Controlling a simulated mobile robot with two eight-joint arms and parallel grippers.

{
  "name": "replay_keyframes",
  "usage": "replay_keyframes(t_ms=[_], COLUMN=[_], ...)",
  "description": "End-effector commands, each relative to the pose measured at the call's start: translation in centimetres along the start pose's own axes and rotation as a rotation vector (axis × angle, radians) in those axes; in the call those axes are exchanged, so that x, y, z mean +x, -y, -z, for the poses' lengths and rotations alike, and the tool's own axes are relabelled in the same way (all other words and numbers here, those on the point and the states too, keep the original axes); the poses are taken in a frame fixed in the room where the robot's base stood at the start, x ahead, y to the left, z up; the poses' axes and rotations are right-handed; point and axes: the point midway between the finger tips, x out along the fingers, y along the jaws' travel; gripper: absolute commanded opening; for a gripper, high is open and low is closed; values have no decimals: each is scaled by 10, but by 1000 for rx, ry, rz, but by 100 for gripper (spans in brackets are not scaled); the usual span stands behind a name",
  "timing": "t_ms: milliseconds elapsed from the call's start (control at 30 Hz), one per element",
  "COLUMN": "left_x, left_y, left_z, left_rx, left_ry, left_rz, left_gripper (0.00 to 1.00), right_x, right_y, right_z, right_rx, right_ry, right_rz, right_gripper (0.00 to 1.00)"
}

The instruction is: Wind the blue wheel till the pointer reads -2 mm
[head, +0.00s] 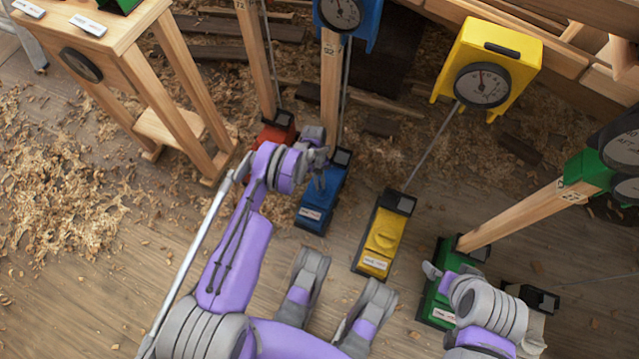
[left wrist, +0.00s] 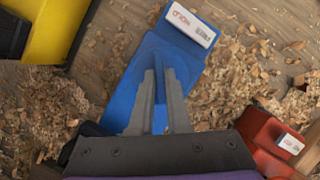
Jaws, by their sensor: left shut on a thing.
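The blue jack base (head: 322,207) lies on the floor at the foot of a wooden post, with a white label on its near end. It also shows in the left wrist view (left wrist: 130,85). My left gripper (head: 319,168) is over its middle, fingers shut on a narrow blue part, taken as the blue wheel (left wrist: 160,112); the fingers hide most of it. The blue dial gauge (head: 340,12) is at the top edge, partly cut off; its reading is too small to tell. My right gripper (head: 432,271) is by the green base, mostly hidden behind its arm.
A red base (head: 275,130) stands left of the blue one. A yellow base (head: 383,243) with a yellow gauge (head: 482,82) stands right. A green base (head: 436,310) is farther right. A wooden stand (head: 125,50) is at upper left. Shavings litter the floor.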

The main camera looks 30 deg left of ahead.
Motion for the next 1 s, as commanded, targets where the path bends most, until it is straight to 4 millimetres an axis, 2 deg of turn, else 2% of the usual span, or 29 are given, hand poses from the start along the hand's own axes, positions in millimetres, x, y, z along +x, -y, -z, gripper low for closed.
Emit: replay_keyframes(t_ms=[667, 700, 867, 1000], left_x=[0, 0, 0, 0], left_y=[0, 0, 0, 0], left_z=[0, 0, 0, 0], left_rx=[68, 67, 67, 66], left_ry=[-1, -1, -1, -1], left_rz=[29, 28, 28, 28], left_gripper=[0, 17, 45, 45], right_x=[0, 0, 0, 0], right_y=[0, 0, 0, 0], right_z=[0, 0, 0, 0], right_rx=[0, 0, 0, 0], right_ry=[0, 0, 0, 0], right_rz=[0, 0, 0, 0], right_gripper=[100, 100, 100, 100])
